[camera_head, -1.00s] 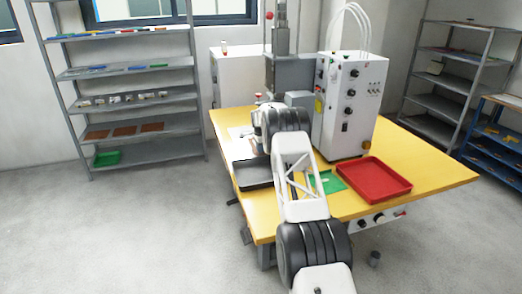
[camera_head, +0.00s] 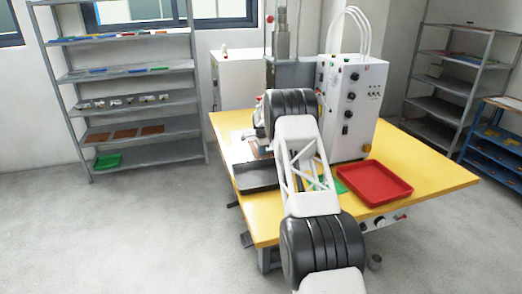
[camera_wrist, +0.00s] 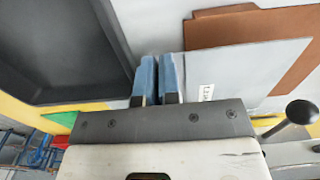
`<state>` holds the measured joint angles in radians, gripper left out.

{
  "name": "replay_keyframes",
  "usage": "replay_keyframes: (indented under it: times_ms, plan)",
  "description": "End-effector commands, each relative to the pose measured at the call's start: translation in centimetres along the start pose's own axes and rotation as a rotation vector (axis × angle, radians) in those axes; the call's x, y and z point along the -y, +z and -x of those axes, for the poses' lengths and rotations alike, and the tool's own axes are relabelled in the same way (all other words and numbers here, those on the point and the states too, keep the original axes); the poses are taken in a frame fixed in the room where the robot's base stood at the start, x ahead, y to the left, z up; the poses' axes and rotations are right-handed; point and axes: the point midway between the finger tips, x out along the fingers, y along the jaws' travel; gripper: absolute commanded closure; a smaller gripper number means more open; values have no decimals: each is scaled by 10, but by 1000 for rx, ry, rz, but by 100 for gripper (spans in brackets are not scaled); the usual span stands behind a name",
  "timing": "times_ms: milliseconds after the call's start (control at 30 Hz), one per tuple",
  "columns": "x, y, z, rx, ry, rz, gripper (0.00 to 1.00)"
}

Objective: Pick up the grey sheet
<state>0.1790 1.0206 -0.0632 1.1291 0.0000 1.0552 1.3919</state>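The grey sheet (camera_wrist: 240,70) lies flat in the wrist view, with a small white label near its left part. It overlaps a brown sheet (camera_wrist: 225,28) with a cut-out shape. My gripper (camera_wrist: 158,62) has two blue fingers beside the grey sheet's left edge. The fingers are close together with a narrow gap, and I see nothing held between them. The right finger overlaps the sheet's edge in the picture; I cannot tell whether it touches. In the head view my arm hides the gripper and most of the grey sheet.
A dark tray (camera_head: 256,187) lies left of my arm; its edge is close to the fingers in the wrist view (camera_wrist: 108,97). A red tray (camera_head: 343,198) and a green piece (camera_head: 340,186) are on the yellow table (camera_head: 440,183). A white control box (camera_head: 348,135) and press stand behind. A black-knobbed lever (camera_wrist: 301,111) is near the sheet.

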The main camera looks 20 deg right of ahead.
Motion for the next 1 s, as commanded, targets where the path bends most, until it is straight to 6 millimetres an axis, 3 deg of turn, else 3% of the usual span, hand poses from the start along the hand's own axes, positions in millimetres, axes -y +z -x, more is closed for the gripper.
replay_keyframes:
  times_ms: [600, 1000]
  plan:
    - [-71, 13, 8, 0, 0, 0, 100]
    - [-99, 18, 11, 0, 0, 0, 100]
